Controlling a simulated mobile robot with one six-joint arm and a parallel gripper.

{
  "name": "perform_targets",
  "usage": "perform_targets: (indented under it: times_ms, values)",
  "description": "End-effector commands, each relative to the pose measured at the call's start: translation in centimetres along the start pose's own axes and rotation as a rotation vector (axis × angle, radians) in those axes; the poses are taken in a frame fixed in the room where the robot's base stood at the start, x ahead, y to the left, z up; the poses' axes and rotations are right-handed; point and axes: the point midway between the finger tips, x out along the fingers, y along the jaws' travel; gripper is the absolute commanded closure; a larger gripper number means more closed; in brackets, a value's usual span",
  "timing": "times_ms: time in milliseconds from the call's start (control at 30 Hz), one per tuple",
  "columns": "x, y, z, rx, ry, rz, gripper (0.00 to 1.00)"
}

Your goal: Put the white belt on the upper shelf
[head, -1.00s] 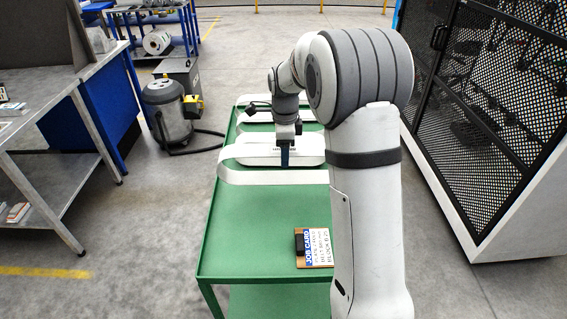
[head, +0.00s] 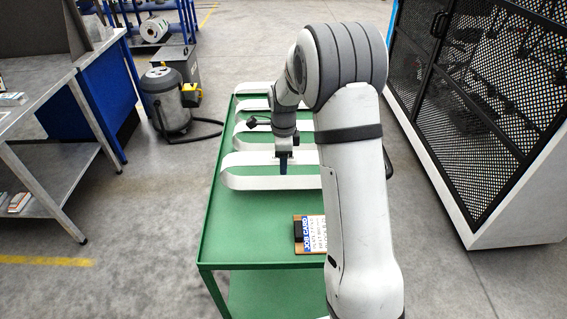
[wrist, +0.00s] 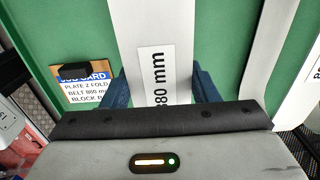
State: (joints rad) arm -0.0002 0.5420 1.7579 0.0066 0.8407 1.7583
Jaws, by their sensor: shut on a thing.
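My gripper (head: 283,163) is shut on a white belt (head: 243,182), the nearest of several on the green trolley. The belt is a flat strip with a rounded loop at its left end. In the wrist view, the blue fingers (wrist: 161,90) sit on either side of the belt (wrist: 140,25), whose label reads "880 mm". The belt is over the trolley top; I cannot tell whether it touches it. My arm hides its right end in the head view. A job card (head: 312,232) lies on the trolley in front of it, its text mentioning an 880 mm belt.
More white belts (head: 243,134) lie behind on the green trolley (head: 245,235), which has a lower level (head: 265,298). A grey bench (head: 40,85) with a low shelf (head: 45,178) stands left. A black mesh cabinet (head: 470,110) is right.

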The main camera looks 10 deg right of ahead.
Motion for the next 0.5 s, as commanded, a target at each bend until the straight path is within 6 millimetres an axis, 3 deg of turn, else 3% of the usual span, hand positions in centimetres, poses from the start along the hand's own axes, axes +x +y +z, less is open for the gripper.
perform_targets:
  times_ms: [133, 500]
  values:
    - [2.1, 0.0, -0.1, 0.001, 0.001, 0.003, 0.69]
    - [2.7, 0.0, -0.1, 0.001, 0.0, 0.0, 0.69]
